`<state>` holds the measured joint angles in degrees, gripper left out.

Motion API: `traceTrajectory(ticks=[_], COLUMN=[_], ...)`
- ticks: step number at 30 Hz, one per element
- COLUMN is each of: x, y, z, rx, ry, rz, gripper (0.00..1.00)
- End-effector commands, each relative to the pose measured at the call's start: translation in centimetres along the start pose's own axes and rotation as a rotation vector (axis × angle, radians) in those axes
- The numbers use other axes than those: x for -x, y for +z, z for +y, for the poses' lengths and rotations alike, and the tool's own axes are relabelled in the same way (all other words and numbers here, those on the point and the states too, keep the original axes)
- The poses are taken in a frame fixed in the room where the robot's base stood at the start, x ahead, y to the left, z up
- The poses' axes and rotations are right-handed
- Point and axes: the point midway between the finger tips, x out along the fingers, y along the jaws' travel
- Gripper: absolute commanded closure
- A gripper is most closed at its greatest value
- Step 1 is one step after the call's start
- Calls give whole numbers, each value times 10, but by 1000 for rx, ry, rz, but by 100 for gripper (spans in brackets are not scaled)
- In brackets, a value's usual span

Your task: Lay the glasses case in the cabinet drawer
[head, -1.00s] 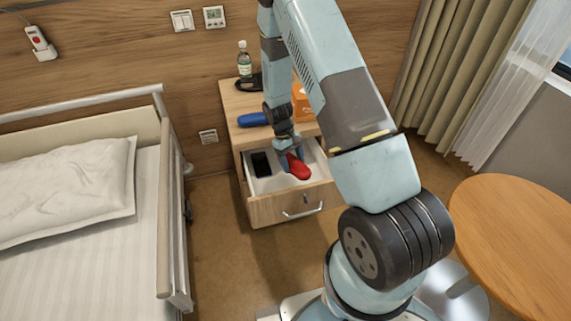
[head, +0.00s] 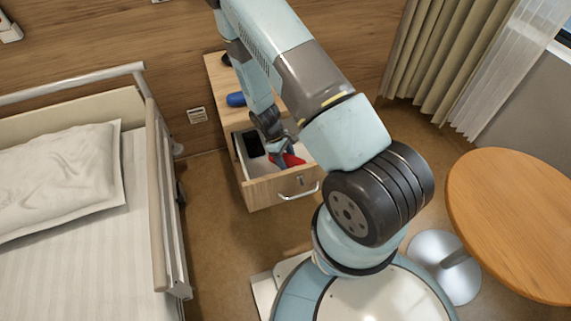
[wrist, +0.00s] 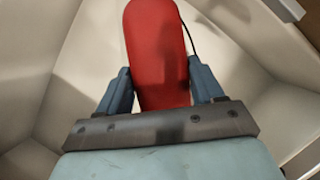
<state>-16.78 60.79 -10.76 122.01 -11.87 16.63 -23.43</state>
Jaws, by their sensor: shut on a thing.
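The glasses case, a long red case with a rounded end, shows in the head view (head: 293,160) and large in the wrist view (wrist: 158,50). My gripper (head: 284,153) is shut on it; in the wrist view its two blue-grey fingers (wrist: 160,85) press on either side of the case. The case is within the walls of the open cabinet drawer (head: 283,189), in its right part. The arm hides part of the case and drawer. I cannot tell whether the case touches the drawer floor.
A black phone-like thing (head: 254,145) lies in the drawer's left part. A blue thing (head: 236,99) lies on the cabinet top (head: 217,72), partly hidden by my arm. The bed (head: 80,240) stands left, a round table (head: 515,215) right. Floor shows between bed and cabinet.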

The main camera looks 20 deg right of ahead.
Motion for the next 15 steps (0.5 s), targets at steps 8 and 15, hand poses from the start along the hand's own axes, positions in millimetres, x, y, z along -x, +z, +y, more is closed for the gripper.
traceTrajectory(ticks=[8,15], x=[-18,-40], y=[-7,-16], z=[0,1], rx=[-1,-1], ry=[-1,0], rz=[-1,1], gripper=[65,65])
